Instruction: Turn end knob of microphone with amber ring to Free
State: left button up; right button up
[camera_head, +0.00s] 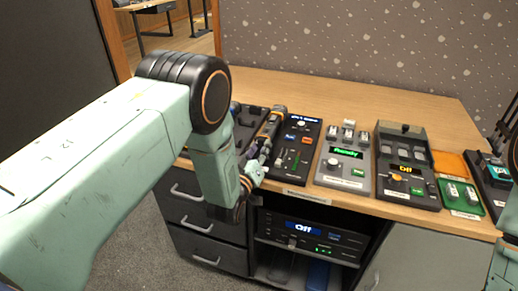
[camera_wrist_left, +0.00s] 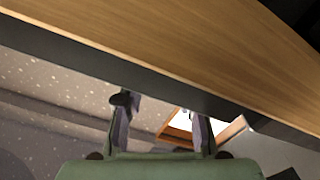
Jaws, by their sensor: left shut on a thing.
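A dark, slim microphone (camera_head: 269,127) with an amber-tan band shows in the head view, slanting over the left part of the desk. My left gripper (camera_head: 258,163) is at its near end, by the desk's front edge, and is shut on it. The end knob and its marking are too small to read. In the left wrist view the fingers of my left gripper (camera_wrist_left: 162,128) show, with a small dark piece at the left fingertip; the microphone is not clear there. Dark parts at the right edge of the head view may belong to my right gripper, cut off by the frame.
A black fader panel (camera_head: 296,148), a grey unit with a green display (camera_head: 345,153) and a dark unit reading Off (camera_head: 405,168) stand on the wooden desk (camera_head: 355,97). A rack unit reading Off (camera_head: 305,229) sits below. The desk's back strip is clear.

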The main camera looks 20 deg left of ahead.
pick_arm(q)
jog(key=shift+f, duration=0.1)
jog(key=o, duration=1.2)
jog(key=shift+c, duration=0.2)
